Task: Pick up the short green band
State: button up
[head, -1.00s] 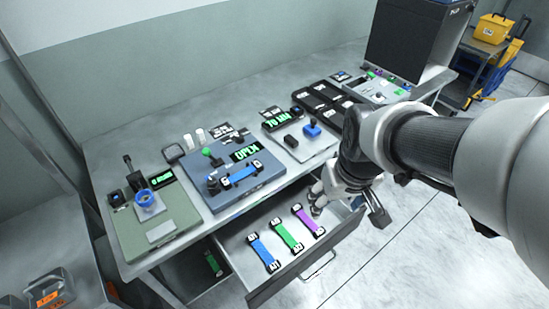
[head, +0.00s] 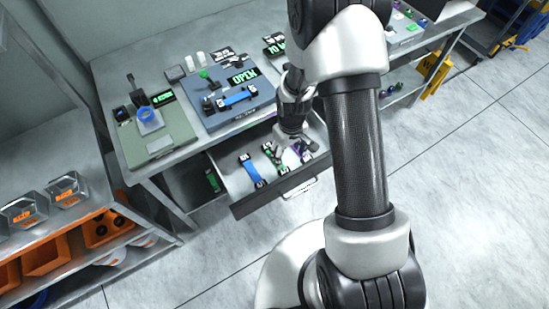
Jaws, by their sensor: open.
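In the head view a green band (head: 274,162) with dark ends lies in the open drawer (head: 242,199), between a blue band (head: 250,168) and a purple band (head: 302,152). A second green band (head: 212,181) lies lower left, in the space beside the drawer under the table. I cannot tell from this view which green band is the shorter. My gripper (head: 292,146) is open and points down over the right part of the drawer. Its fingers partly cover the green and purple bands. I cannot tell how high it is above them.
The table edge (head: 205,152) overhangs the back of the drawer. On the table stand a blue-grey device (head: 240,112) reading OPEN with a blue band on it, and a green device (head: 160,142). A shelf with orange bins (head: 45,255) stands at left. The floor in front is clear.

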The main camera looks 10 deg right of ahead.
aim_at(286, 172)
notch_tip(286, 172, down, 14)
jog(key=b, duration=0.4)
jog(key=shift+s+r, duration=0.1)
jog(key=shift+r, duration=0.1)
jog(key=shift+c, duration=0.4)
jog(key=c, duration=1.1)
